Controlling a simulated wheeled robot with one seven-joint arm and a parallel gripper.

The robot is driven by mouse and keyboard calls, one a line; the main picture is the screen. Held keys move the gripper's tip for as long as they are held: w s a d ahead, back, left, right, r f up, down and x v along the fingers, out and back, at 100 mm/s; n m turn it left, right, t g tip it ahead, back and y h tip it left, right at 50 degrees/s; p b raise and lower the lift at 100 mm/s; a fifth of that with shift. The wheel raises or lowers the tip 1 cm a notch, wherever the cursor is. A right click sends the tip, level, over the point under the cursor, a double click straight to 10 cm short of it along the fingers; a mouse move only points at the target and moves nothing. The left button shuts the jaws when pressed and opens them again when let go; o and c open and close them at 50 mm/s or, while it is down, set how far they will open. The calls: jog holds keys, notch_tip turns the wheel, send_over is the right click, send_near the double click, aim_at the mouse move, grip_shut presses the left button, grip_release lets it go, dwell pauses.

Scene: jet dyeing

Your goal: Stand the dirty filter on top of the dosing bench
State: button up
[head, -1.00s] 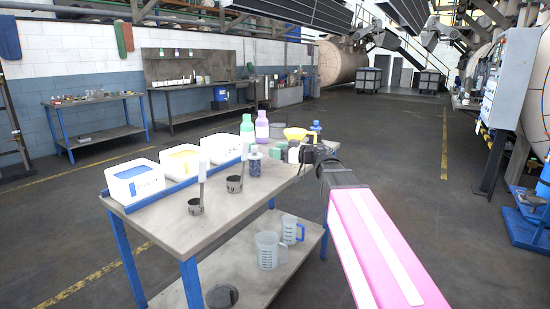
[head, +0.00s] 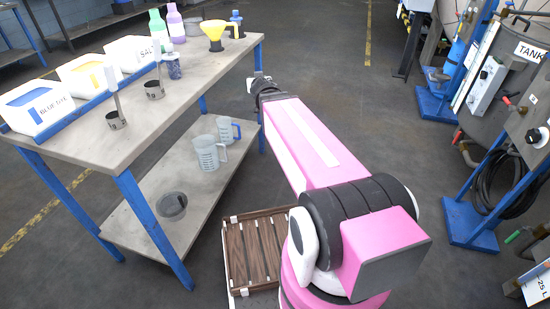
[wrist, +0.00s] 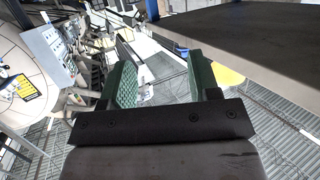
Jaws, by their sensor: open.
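The dosing bench (head: 200,113) stands on the left in the head view, with a grey top, blue legs and a lower shelf (head: 140,231). A dark grey, round, shallow thing (head: 172,206) lies on the lower shelf; I cannot tell if it is the dirty filter. Nothing else in view is clearly that filter. My gripper (head: 257,82) is beyond the bench's right side, partly hidden by my arm. In the wrist view my gripper (wrist: 163,82) has its green-padded fingers apart, with nothing held between them. A dark slab edge fills that view's upper right.
White tubs (head: 38,107), scoops (head: 117,121), bottles (head: 157,28) and a yellow funnel (head: 214,32) stand on the bench top. Measuring jugs (head: 208,153) stand below. A brown slatted tray (head: 252,252) is beside my arm's base. Tank equipment (head: 510,110) stands right; the floor between is open.

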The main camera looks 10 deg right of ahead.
jog(key=s+d+f+m+g+h, duration=0.1)
jog(key=s+d+f+g, duration=0.15)
jog(key=f, duration=0.25)
jog(key=s+d+f+g+h, duration=0.1)
jog(key=s+f+g, duration=0.2)
jog(key=s+f, duration=0.15)
jog(key=s+a+f+n+g+y, duration=0.1)
jog(key=s+f+g+y, duration=0.2)
jog(key=s+f+g, duration=0.6)
jog(key=s+f, duration=0.3)
jog(key=s, duration=0.4)
jog(key=shift+s+a+f+n, duration=0.2)
jog(key=shift+a+f+n, duration=0.1)
jog(key=shift+a, duration=0.05)
jog(key=shift+g, duration=0.25)
